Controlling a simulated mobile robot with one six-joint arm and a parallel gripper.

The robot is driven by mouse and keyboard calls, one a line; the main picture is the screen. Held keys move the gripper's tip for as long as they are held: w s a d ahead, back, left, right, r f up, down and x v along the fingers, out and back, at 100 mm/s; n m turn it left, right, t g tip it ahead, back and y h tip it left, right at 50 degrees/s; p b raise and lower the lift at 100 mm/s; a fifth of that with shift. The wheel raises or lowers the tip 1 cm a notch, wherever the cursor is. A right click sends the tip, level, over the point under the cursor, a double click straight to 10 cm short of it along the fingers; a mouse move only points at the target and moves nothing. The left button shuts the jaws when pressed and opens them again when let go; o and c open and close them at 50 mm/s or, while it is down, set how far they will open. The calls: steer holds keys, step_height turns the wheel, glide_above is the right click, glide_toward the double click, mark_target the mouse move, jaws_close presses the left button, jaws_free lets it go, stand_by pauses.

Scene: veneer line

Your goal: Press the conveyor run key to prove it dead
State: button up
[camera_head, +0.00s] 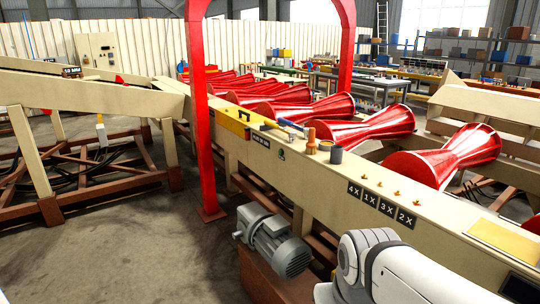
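No key clearly marked as the conveyor run key can be made out. The conveyor (300,172) has a long cream side beam and several red hourglass rollers (445,157). Its near face carries black tags reading 4X, 1X, 3X and 2X (378,203), with small brass-coloured knobs (382,193) on the top above them. A beige control panel (98,48) with small buttons or lamps stands by the back wall at left; its labels are too small to read. My white arm (400,272) shows at the lower right; my gripper is out of view.
A red post frame (199,110) spans the conveyor. A grey motor (275,242) juts out below the beam. A yellow box (230,117), an orange-brown cup (311,141) and a grey cylinder (336,154) sit on the beam. Open concrete floor (140,250) lies at left.

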steer(key=shift+c, duration=0.2)
jaws_close()
stand_by(1.5)
